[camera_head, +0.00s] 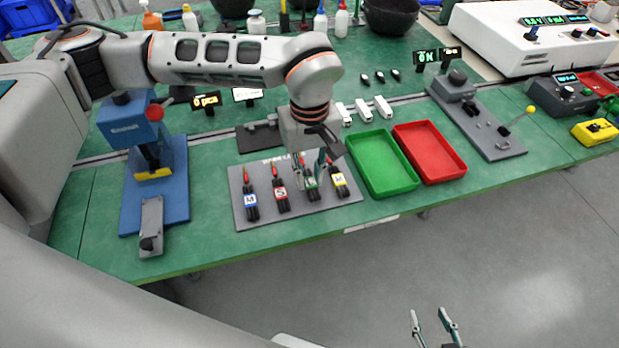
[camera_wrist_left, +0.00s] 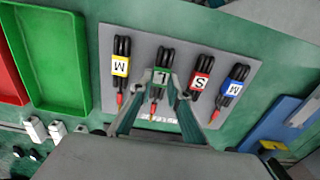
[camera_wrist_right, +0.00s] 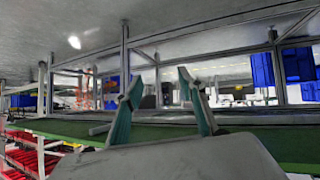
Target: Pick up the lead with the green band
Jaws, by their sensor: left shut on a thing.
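The lead with the green band (camera_wrist_left: 161,78) lies on the grey board (camera_wrist_left: 220,60), in a row with a yellow-banded lead (camera_wrist_left: 121,66), a red-banded lead (camera_wrist_left: 201,76) and a blue-banded lead (camera_wrist_left: 234,84). My left gripper (camera_wrist_left: 162,84) points down at the board and is shut on the green-banded lead at its band. In the head view this lead (camera_head: 312,191) is partly hidden by the fingers of my left gripper (camera_head: 310,180). My right gripper (camera_head: 434,318) is open and empty, out over the floor in front of the table; its spread fingers show in the right wrist view (camera_wrist_right: 156,74).
A green tray (camera_head: 409,185) and a red tray (camera_head: 460,172) stand right of the board. A blue fixture (camera_head: 180,190) stands left of it. Small white pieces (camera_head: 363,108) lie behind the trays. A grey plate with a lever (camera_head: 515,150) is farther right.

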